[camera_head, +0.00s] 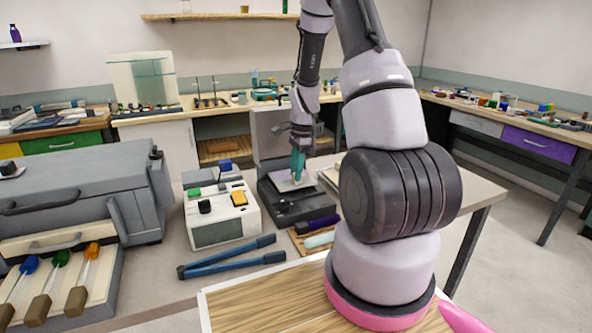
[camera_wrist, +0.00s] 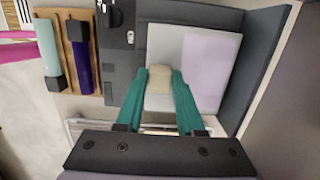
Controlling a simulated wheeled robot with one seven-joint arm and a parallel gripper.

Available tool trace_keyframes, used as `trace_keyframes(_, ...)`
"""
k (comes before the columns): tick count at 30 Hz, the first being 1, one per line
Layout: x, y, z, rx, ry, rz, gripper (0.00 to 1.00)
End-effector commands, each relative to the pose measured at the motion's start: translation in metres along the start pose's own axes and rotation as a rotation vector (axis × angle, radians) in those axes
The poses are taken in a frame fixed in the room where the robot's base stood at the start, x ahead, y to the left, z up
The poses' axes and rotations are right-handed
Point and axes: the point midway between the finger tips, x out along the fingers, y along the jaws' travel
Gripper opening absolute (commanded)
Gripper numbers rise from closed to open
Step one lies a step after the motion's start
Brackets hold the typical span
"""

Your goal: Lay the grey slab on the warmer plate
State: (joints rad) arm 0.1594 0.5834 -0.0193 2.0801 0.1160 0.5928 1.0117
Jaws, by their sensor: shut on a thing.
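My gripper (camera_head: 297,180) points down over the dark warmer unit at the middle of the table. In the wrist view its teal fingers (camera_wrist: 160,100) are shut on a beige grip block (camera_wrist: 159,79). The block appears to belong to the pale grey slab (camera_wrist: 165,42). Beside it on the right is a flat lavender surface (camera_wrist: 208,70), apparently the warmer plate (camera_head: 282,181). The slab overlaps or adjoins it; I cannot tell whether the slab touches it. The fingers hide part of the slab.
A white instrument (camera_head: 222,212) with coloured buttons stands left of the warmer. Blue-handled tongs (camera_head: 230,258) lie in front. A wooden rest (camera_wrist: 72,40) holds a purple and a pale green-handled tool beside the warmer. A large grey case (camera_head: 80,185) stands at the left.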

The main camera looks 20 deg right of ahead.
Motion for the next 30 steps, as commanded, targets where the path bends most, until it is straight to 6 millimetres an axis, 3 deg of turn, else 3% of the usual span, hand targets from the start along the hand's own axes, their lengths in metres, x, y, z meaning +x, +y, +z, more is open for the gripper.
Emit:
trace_keyframes(23,0.011,0.000,-0.001,0.000,0.000,0.000,0.00)
trace_keyframes(24,0.011,0.000,-0.001,-0.001,0.000,-0.001,0.48)
trace_keyframes(26,0.011,0.000,-0.001,-0.001,0.000,-0.001,0.71)
trace_keyframes(30,0.011,0.000,-0.001,-0.001,0.000,0.000,0.72)
